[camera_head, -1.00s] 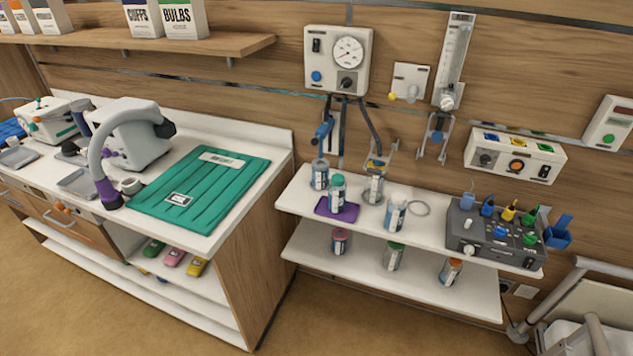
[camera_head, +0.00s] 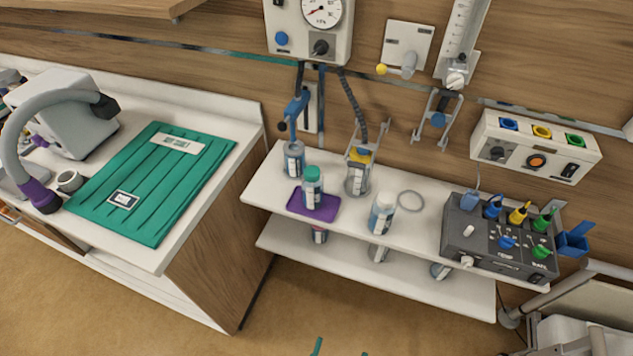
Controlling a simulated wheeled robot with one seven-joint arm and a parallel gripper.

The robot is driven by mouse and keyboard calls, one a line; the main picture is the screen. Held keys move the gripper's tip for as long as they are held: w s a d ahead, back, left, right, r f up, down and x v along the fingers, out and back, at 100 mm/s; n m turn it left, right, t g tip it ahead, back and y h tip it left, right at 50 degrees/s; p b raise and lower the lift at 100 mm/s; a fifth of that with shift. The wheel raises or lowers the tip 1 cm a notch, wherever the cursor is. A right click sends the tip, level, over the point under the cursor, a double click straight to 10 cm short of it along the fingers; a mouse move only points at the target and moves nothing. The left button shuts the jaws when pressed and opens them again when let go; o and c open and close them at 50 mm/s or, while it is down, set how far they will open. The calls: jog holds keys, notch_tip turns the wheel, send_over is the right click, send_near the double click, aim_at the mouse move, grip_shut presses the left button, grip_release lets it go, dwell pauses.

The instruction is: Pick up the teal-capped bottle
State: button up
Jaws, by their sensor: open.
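The teal-capped bottle (camera_head: 312,187) stands upright on a purple mat (camera_head: 326,211), toward the left of the upper white shelf (camera_head: 415,238). It has a pale label under its cap. Two small teal tips at the bottom edge of the picture appear to be my gripper (camera_head: 342,351). They are apart, with nothing seen between them. The rest of my gripper is cut off. It is well in front of the shelf, apart from the bottle.
A clear bottle (camera_head: 293,160) stands behind left, a yellow-topped jar (camera_head: 357,176) behind right, a white-capped bottle (camera_head: 383,213) to the right. A dark control box (camera_head: 485,245) fills the shelf's right end. The counter (camera_head: 165,250) with green cloth is left. The floor in front is clear.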

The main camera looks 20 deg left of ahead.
jog(key=w+a+f+y, duration=0.1)
jog(key=w+a, duration=0.1)
jog(key=w, duration=0.6)
jog(key=n+g+y, duration=0.4)
jog(key=n+y, duration=0.2)
jog(key=n, duration=0.1)
send_near(312, 184)
notch_tip(312, 184, down, 3)
jog(key=w, duration=0.2)
jog(key=x, duration=1.1)
jog(key=shift+a, duration=0.2)
jog(key=shift+s+r, duration=0.1)
jog(key=c, duration=1.4)
